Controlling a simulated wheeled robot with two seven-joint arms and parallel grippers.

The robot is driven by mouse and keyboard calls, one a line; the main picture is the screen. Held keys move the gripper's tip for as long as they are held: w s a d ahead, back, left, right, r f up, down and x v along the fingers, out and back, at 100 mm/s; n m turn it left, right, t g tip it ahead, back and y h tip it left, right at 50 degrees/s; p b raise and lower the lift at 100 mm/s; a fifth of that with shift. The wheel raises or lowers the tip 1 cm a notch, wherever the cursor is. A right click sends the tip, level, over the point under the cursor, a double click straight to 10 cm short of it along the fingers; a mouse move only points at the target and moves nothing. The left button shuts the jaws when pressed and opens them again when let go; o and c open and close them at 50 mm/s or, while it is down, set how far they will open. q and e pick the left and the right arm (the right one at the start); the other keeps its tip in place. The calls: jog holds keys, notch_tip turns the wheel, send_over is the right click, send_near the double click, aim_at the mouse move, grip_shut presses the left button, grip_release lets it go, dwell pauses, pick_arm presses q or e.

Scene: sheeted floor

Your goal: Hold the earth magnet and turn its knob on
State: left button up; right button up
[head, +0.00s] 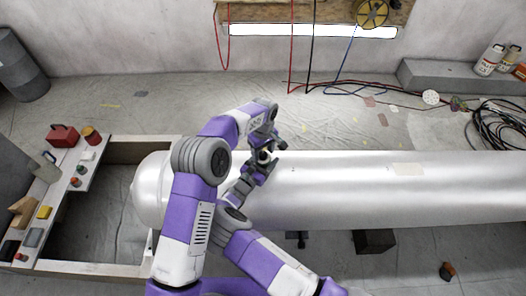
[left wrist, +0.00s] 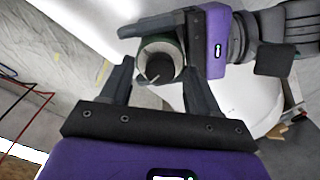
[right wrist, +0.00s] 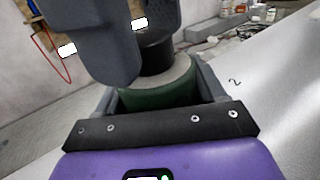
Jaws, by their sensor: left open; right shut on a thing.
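The earth magnet (right wrist: 158,97) has a green body, a pale grey top and a dark knob (right wrist: 160,58). My right gripper (right wrist: 156,90) is shut on its green body. In the left wrist view the magnet (left wrist: 160,45) is seen end-on, with the knob (left wrist: 158,68) facing my left gripper (left wrist: 158,78). My left gripper is open, its two fingers on either side of the knob in that view; I cannot tell whether they touch it. In the head view the magnet (head: 264,157) is small, between my left gripper (head: 271,148) and right gripper (head: 255,172), partly hidden.
A large silver cylinder (head: 350,190) lies across the floor beneath the grippers. A wooden frame (head: 140,150) and a bench with small tools (head: 60,200) stand at left. Cables (head: 500,125) and a grey block (head: 450,78) are at back right.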

pick_arm(q)
jog(key=shift+f, duration=0.2)
jog(key=c, duration=1)
jog(key=shift+c, duration=0.3)
